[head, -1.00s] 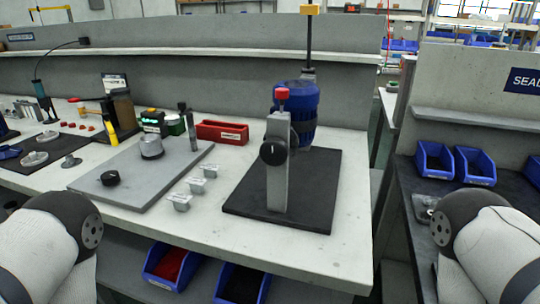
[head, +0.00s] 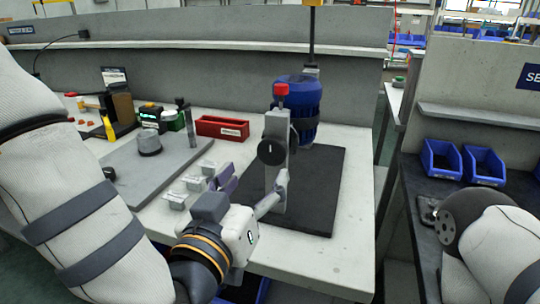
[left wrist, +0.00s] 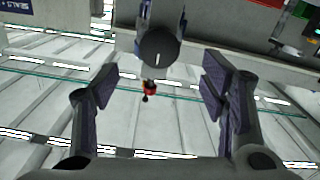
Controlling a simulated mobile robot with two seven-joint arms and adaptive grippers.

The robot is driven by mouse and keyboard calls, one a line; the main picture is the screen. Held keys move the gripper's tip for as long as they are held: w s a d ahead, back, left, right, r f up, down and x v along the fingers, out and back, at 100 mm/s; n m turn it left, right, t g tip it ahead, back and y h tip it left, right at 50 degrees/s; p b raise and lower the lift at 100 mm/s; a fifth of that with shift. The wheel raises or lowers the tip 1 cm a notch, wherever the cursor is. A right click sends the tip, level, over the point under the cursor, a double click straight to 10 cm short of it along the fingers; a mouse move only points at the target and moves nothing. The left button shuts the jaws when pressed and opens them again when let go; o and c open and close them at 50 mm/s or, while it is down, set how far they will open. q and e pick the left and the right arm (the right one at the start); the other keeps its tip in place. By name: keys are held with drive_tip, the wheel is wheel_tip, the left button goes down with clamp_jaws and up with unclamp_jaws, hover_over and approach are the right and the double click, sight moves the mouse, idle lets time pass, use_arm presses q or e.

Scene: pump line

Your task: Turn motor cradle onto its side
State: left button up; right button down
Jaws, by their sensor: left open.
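The motor cradle (head: 277,138) stands upright on a black mat (head: 315,205), with a grey post, a black round knob (head: 271,151) and a red knob on top. A blue motor (head: 303,95) sits in it behind the post. My left gripper (head: 254,188) is open in front of the post's lower part, with one finger left of the post and the other overlapping it in the picture. In the left wrist view, the cradle (left wrist: 160,45) shows beyond the open fingers, with nothing between the pads. Whether the right finger touches the post is unclear. My right gripper is out of view.
A grey plate (head: 130,170) and a red bin (head: 222,128) are farther left. The bare bench right of the mat is free. Blue bins (head: 440,158) stand on the side bench.

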sight(270, 153)
use_arm(q)
drive_tip(key=x, duration=0.8)
drive_tip(key=shift+r, duration=0.1)
clamp_jaws()
drive_tip(key=shift+w+b, duration=0.1)
drive_tip(key=shift+b, duration=0.2)
